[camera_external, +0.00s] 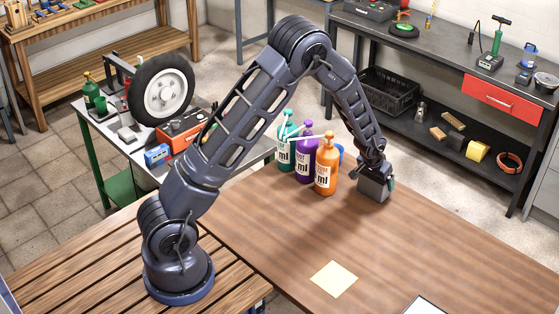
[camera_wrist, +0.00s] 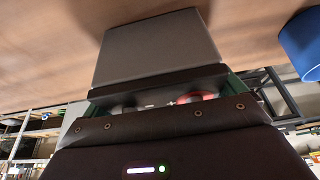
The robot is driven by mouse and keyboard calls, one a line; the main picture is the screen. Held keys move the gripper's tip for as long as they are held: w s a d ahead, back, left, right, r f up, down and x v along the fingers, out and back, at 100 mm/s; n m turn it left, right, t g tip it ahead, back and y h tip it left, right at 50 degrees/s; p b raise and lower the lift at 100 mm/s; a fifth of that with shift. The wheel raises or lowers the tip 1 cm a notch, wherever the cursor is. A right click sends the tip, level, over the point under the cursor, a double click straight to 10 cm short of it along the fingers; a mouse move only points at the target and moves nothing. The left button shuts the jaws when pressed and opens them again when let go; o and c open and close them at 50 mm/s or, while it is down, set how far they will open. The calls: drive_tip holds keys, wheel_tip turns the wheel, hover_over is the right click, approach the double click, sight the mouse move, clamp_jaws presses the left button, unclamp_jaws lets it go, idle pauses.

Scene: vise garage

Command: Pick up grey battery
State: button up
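The grey battery (camera_external: 373,188) is a box standing on the brown table, to the right of the orange bottle. My gripper (camera_external: 375,168) points down right over it. In the wrist view the battery (camera_wrist: 158,45) fills the upper middle, its far end at the tabletop. A black strip runs along its near end, with a red round part and a dark one behind it. Green edges (camera_wrist: 238,87) show at both sides there. My gripper's dark body covers the lower part. The fingers' contact with the battery is hidden, so I cannot tell whether they are closed on it.
Teal (camera_external: 286,148), purple (camera_external: 303,160) and orange (camera_external: 325,177) bottles stand left of the battery. A blue cylindrical object (camera_wrist: 303,44) is close by in the wrist view. A yellow sheet (camera_external: 334,279) lies nearer the front. The right of the table (camera_external: 450,235) is clear.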

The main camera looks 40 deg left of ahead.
drive_tip(key=c, duration=0.6)
drive_tip(key=shift+r, duration=0.1)
